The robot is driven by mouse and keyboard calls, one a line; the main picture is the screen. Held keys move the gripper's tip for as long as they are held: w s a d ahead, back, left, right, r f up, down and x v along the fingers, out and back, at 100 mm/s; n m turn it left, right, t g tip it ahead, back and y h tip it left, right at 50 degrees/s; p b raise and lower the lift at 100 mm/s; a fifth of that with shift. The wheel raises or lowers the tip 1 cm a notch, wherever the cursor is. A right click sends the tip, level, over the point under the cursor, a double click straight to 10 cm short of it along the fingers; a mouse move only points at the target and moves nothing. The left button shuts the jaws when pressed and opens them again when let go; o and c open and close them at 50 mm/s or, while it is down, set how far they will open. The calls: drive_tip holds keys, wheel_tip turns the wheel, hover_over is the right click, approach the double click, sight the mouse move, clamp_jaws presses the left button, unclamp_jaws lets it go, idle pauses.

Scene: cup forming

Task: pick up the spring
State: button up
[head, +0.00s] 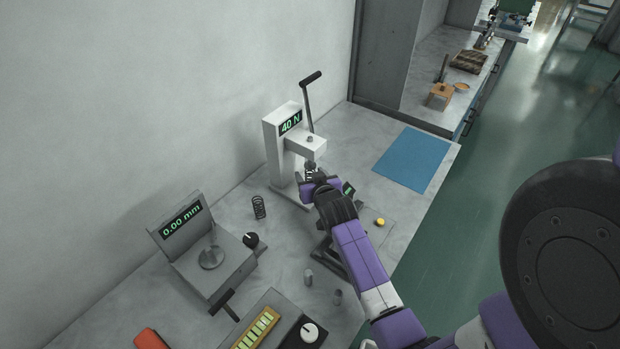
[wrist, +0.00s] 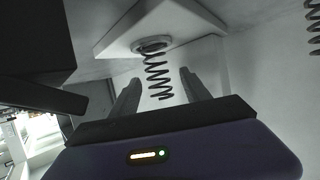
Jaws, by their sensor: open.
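A dark coil spring (wrist: 158,75) sits with one end on a round disc (wrist: 150,44) on the white base plate of the press (wrist: 115,35). In the head view the white press (head: 284,150) reads 40 N, and my gripper (head: 311,177) is under its head, hiding most of that spot. In the wrist view my gripper (wrist: 159,78) is open, with one finger on either side of the spring; I cannot tell how deep the spring lies between them. A second dark spring (head: 259,207) stands on the bench left of the press; it also shows in the wrist view (wrist: 314,28).
A gauge reading 0.00 mm (head: 182,220) stands at left on the bench. A blue mat (head: 412,158) lies clear at right. The press lever (head: 307,105) rises above the press.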

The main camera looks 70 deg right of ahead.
drive_tip(key=shift+w+d+f, duration=0.1)
clamp_jaws()
idle(0.4)
